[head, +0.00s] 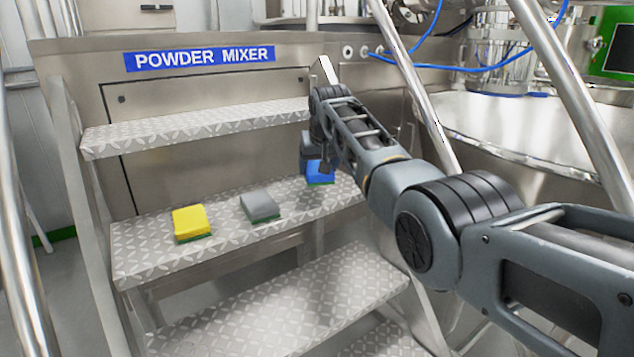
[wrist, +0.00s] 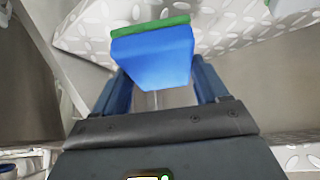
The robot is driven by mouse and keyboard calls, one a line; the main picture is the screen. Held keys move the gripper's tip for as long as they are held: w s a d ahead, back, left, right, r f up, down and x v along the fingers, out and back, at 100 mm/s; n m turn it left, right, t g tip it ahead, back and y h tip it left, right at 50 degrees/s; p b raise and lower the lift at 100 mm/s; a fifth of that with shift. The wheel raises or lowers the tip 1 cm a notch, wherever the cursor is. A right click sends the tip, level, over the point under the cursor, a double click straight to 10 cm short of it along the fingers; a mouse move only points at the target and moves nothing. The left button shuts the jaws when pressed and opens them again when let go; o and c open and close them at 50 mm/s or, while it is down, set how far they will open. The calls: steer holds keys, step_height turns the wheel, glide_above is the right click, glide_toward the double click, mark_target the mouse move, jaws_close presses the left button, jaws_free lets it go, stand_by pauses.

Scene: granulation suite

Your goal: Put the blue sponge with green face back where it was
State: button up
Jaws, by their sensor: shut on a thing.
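The blue sponge with green face (head: 320,172) is at the right part of the middle tread (head: 140,258), green face down. My gripper (head: 318,165) is shut on it from above, partly hidden by my own arm. In the wrist view the sponge (wrist: 152,58) sits between the two fingers of my gripper (wrist: 160,88), with its green layer along the far edge. I cannot tell whether the sponge touches the tread or hangs just above it.
On the same tread lie a grey sponge (head: 259,207) and a yellow sponge (head: 192,222), left of the blue one. An upper tread (head: 200,128) and a lower tread (head: 280,300) are bare. Metal handrails (head: 415,85) stand close to my arm.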

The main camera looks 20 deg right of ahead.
mark_target(317, 175)
steer(key=shift+a+f, duration=0.2)
steer(key=shift+f, duration=1.9)
steer(key=shift+f+b, duration=0.1)
steer(key=shift+b, duration=0.2)
steer(key=o, duration=0.9)
steer(key=shift+o, duration=0.2)
steer(key=shift+p+v, duration=0.4)
steer(key=shift+v, duration=0.4)
steer(key=p+v, duration=0.1)
steer(key=v, duration=0.9)
steer(key=shift+r+p, duration=0.3)
steer(key=shift+p, duration=0.1)
